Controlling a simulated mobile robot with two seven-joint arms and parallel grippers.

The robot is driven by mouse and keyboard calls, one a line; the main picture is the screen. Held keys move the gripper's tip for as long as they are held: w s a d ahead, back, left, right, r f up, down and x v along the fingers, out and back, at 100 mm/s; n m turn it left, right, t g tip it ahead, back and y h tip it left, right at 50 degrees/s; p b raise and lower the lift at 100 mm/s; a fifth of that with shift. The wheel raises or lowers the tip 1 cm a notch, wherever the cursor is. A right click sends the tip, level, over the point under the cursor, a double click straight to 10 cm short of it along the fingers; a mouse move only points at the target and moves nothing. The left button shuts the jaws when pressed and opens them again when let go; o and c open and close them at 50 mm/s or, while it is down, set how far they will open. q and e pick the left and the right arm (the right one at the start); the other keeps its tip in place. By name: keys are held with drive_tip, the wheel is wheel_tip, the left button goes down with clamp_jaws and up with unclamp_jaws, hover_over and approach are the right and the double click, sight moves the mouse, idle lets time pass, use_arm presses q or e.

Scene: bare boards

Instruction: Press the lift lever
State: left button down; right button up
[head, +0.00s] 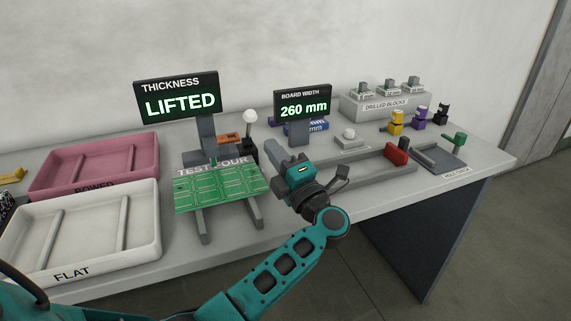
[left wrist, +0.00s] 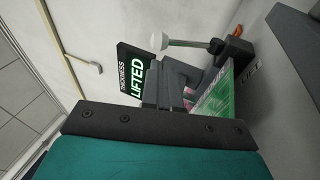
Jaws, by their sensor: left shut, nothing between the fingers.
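The lift lever (head: 250,118) has a white round knob on a dark base, behind the right side of the green board panel (head: 222,186). Its knob and rod also show in the left wrist view (left wrist: 158,42), where the rod lies sideways in the picture. The thickness display (head: 178,96) reads LIFTED. My left gripper (head: 291,160) is shut and empty, in front of and to the right of the lever, apart from the knob. My right gripper is not in view.
A pink tray (head: 146,147) and a white FLAT tray (head: 150,240) stand at the left. The board width display (head: 302,91) reads 260 mm. A grey rail fixture with a red block (head: 396,154) lies right of my gripper. Drilled blocks and coloured pieces stand at the back right.

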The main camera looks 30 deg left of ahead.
sight(253, 122)
use_arm(q)
drive_tip(key=x, duration=0.6)
drive_tip(key=shift+w+a+r, duration=0.15)
drive_tip(key=shift+a, duration=0.2)
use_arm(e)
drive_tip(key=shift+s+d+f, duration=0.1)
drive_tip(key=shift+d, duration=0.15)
